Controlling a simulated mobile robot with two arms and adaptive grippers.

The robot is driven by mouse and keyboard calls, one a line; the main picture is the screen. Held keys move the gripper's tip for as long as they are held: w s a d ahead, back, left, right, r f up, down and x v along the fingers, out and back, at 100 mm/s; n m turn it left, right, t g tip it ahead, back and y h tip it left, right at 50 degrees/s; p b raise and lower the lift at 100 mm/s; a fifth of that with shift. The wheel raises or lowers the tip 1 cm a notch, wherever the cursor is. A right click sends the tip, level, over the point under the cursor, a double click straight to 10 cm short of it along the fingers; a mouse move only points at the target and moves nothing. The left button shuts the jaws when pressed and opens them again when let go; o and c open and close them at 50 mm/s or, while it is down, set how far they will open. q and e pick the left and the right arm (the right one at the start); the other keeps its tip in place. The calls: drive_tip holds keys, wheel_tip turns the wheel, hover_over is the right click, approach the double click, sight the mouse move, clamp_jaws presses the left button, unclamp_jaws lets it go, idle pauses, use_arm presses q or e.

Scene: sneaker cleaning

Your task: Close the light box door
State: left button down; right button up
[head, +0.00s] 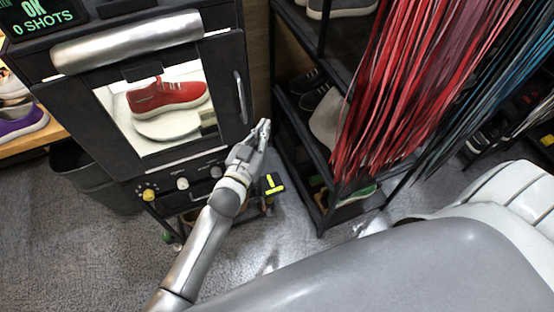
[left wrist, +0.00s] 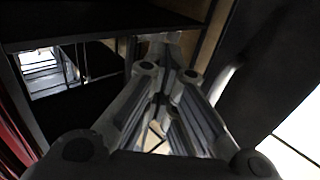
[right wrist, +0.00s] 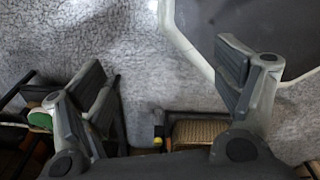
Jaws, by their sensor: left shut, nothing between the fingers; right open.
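The black light box (head: 215,50) stands at the left in the head view. Its dark door (head: 225,95) covers the front, and a red sneaker on a white round stand shows through its window. I cannot tell whether the door sits fully flush. A vertical metal door handle (head: 241,97) is on its right side; it also shows in the left wrist view (left wrist: 222,82). My left gripper (head: 264,128) is shut and empty, just right of and below the handle, apart from it in the head view. My right gripper (right wrist: 165,95) is open and empty above the carpet.
A black shoe rack (head: 300,150) stands close to the right of my left gripper. Red hanging strips (head: 400,90) cover part of it. A dark bin (head: 85,175) is left of the box. Grey carpet (head: 80,250) lies open in front.

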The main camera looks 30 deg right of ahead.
use_arm(q)
drive_tip(key=s+b, duration=0.1)
drive_tip(key=s, duration=0.7)
drive_tip(key=s+a+f+n+g+y, duration=0.1)
drive_tip(key=s+a+f+y, duration=0.15)
drive_tip(key=a+f, duration=0.6)
drive_tip(key=s+a+f+n+g+y, duration=0.1)
drive_tip(key=a+f+n+y, duration=0.3)
drive_tip(key=f, duration=0.8)
drive_tip(key=s+a+f+m+g+y, duration=0.1)
drive_tip(key=s+a+f+g+y, duration=0.1)
drive_tip(key=a+f, duration=0.7)
drive_tip(key=s+a+f+n+g+y, duration=0.1)
drive_tip(key=s+a+f+g, duration=0.1)
drive_tip(key=s+a+f, duration=0.4)
drive_tip(key=s+a+f+n+g+y, duration=0.1)
drive_tip(key=s+a+f, duration=0.6)
drive_tip(key=s, duration=0.7)
drive_tip(key=s+a+f+n+g+y, duration=0.1)
drive_tip(key=s+a+f+g+y, duration=0.2)
drive_tip(key=s+a+f, duration=0.3)
drive_tip(key=s+a+g, duration=0.1)
drive_tip(key=s+a, duration=0.1)
drive_tip(key=s, duration=0.2)
drive_tip(key=shift+f, duration=0.15)
use_arm(e)
drive_tip(key=shift+w+a+f, duration=0.3)
drive_tip(key=shift+w+f, duration=0.15)
drive_tip(key=shift+f, duration=0.25)
